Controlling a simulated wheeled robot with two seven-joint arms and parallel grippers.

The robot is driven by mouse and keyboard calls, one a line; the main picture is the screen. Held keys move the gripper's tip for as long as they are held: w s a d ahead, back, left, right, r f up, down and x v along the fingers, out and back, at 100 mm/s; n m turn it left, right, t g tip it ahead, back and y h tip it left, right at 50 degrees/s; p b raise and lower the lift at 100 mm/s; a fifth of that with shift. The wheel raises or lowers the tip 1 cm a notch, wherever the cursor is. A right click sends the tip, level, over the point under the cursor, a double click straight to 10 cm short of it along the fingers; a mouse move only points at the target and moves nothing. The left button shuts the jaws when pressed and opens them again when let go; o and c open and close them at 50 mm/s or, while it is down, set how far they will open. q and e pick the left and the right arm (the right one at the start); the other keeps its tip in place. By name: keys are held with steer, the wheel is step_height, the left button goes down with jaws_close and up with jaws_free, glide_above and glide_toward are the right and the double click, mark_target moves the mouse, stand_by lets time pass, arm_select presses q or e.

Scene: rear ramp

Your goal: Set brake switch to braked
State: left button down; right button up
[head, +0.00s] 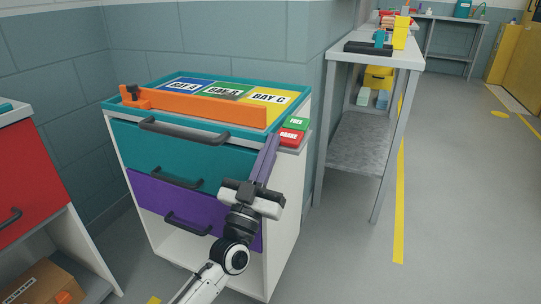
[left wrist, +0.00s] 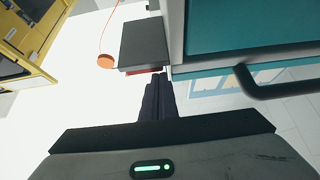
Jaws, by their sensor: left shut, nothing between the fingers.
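The brake switch is on a grey bracket at the right side of the cart. It has a green FREE part (head: 296,123) and a red BRAKE part (head: 290,137). I cannot tell which side is pressed in. My left gripper (head: 273,141) is shut and empty, its fingers pointing up close to the red part's left side. In the left wrist view, the fingertips (left wrist: 160,76) are just below a dark box (left wrist: 146,42) beside the cart, with a thin red edge showing by the tips. Whether they touch is unclear. My right gripper is not in view.
The cart has a teal top rim (head: 307,96), an orange bar (head: 200,106) and several dark drawer handles (head: 185,131). A red drawer unit (head: 30,180) stands at left. A grey table (head: 345,55) stands behind at right. The floor at right is open.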

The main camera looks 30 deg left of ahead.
arm_select(q)
steer(key=shift+r, duration=0.1)
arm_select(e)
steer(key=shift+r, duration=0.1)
